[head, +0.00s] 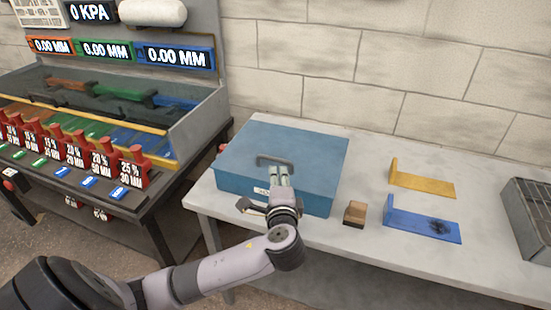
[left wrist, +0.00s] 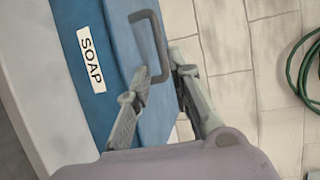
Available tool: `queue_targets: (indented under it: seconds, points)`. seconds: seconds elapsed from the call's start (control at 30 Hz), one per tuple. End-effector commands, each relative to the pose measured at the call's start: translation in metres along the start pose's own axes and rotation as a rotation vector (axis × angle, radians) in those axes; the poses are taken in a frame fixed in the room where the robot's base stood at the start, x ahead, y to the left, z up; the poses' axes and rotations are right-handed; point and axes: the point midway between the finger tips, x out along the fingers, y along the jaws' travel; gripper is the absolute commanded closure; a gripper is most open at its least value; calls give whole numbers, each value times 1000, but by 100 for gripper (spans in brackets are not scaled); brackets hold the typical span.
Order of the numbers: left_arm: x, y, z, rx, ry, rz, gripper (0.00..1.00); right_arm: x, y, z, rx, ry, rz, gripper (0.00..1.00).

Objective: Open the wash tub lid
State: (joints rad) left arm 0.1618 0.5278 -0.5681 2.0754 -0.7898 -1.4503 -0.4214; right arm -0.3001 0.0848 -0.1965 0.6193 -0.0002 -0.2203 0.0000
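The wash tub is a blue box (head: 240,184) on the grey bench, with its flat lid (head: 310,155) down. A grey bar handle (head: 275,160) stands on the lid; it also shows in the left wrist view (left wrist: 158,35). A white SOAP label (left wrist: 91,60) is on the tub's front. My left gripper (head: 279,170) is over the lid at the handle. In the left wrist view its fingers (left wrist: 161,68) are spread apart, with the near end of the handle between the tips. I cannot tell whether they touch it. My right gripper is not in view.
A small brown block (head: 355,213), a yellow bracket (head: 425,183) and a blue bracket (head: 420,225) are to the right of the tub. A grey metal basket (head: 530,215) is at the right edge. A brick wall is behind.

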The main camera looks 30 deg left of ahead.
Motion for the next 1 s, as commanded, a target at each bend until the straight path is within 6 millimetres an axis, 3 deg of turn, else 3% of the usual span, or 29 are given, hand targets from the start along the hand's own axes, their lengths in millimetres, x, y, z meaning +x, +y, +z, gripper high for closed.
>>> queue_targets:
  seconds: [0.2, 0.43, 0.6, 0.9, 1.0]
  points:
    - [49, -2, 1, 2, -3, -2, 80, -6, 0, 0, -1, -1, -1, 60]
    - [86, -1, 0, 0, -1, 0, 80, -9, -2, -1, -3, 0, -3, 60]
    - [97, 0, 0, 0, 0, 2, 80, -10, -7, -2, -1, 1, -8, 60]
    - [99, 0, 0, -1, 1, 1, 80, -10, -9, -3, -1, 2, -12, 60]
    - [99, 1, 0, -1, 1, 1, 86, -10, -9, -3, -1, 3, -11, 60]
